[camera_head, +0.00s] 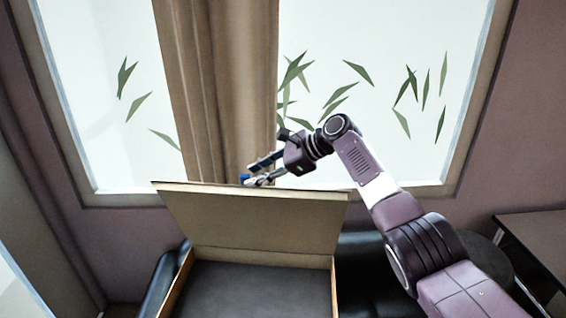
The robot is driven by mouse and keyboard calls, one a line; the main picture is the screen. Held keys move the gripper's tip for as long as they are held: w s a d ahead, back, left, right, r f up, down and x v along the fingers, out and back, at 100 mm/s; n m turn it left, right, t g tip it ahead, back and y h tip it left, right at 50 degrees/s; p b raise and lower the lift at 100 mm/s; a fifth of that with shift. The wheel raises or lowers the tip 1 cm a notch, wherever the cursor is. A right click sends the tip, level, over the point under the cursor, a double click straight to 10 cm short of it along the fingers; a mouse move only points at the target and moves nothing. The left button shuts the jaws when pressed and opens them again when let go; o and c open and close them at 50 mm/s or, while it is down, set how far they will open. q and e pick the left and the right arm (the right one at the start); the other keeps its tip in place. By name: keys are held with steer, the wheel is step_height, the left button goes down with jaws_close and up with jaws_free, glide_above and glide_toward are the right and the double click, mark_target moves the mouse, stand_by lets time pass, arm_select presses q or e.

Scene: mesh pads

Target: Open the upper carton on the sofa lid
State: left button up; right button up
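The carton (259,293) sits on the dark sofa (359,262) at the bottom middle, facing me with a dark inside. Its tan lid (251,224) stands raised, close to upright, at the carton's far side. My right gripper (257,174) is just behind the lid's top edge, near its middle. Its fingers point left, and a small blue part shows at the tips. The lower fingertips are close to the lid edge; I cannot tell whether they touch it or how far apart they are. My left gripper is not in view.
A window with leaf shapes and a brown curtain (215,80) stands behind the carton. A dark table (535,240) is at the right edge. My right arm spans the right side. The space left of the carton, above the floor, looks free.

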steer(key=v, duration=0.9)
steer(key=shift+d, duration=0.3)
